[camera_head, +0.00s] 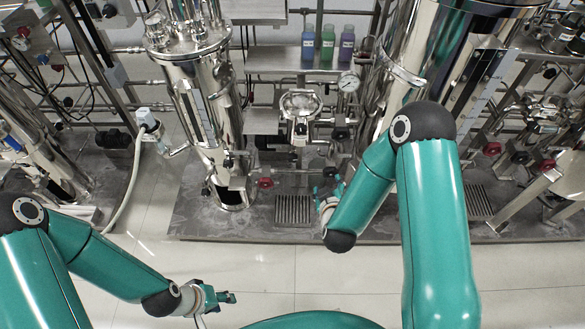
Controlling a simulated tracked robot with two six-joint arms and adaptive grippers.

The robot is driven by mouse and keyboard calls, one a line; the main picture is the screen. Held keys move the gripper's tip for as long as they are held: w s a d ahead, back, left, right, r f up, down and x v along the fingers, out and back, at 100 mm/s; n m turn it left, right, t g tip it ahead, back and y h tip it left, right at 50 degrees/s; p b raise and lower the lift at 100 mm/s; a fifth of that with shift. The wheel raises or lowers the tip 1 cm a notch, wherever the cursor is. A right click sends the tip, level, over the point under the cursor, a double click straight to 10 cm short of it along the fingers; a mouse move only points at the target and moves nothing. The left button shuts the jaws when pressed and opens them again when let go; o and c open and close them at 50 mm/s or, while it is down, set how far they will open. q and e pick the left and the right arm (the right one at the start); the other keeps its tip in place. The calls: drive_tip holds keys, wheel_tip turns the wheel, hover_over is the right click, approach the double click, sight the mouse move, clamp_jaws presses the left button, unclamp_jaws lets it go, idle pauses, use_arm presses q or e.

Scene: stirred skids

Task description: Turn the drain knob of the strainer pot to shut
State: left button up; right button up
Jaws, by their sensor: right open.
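The strainer pot looks to be the small round steel vessel (300,102) at the middle of the head view, set on pipework between two large tanks. My left gripper (222,297) hangs low over the floor, away from the skid.
A tall steel tank (204,105) stands left of the pot and a larger one (402,60) on the right. Several coloured bottles (328,46) stand on the shelf behind, near a round gauge (348,81). The pale floor in front is clear.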

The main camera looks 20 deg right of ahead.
wheel_tip(320, 180, down, 2)
drive_tip(key=w+n+t+h+b, duration=0.1)
drive_tip(key=w+t+h+b, duration=0.15)
drive_tip(key=b, duration=0.35)
drive_tip(key=n+t+b, duration=0.2)
drive_tip(key=t+b, duration=0.2)
drive_tip(key=b, duration=1.3)
approach(292, 161)
use_arm(q)
wheel_tip(292, 161, down, 29)
drive_tip(key=b, duration=0.3)
use_arm(e)
drive_tip(key=shift+g+y, duration=0.25)
drive_tip(key=x, duration=1.1)
drive_tip(key=shift+s+d+r, duration=0.1)
drive_tip(key=shift+d+r, duration=0.1)
drive_tip(key=shift+r, duration=0.15)
use_arm(q)
drive_tip(key=shift+r, duration=0.1)
use_arm(e)
drive_tip(key=shift+c, duration=0.2)
clamp_jaws()
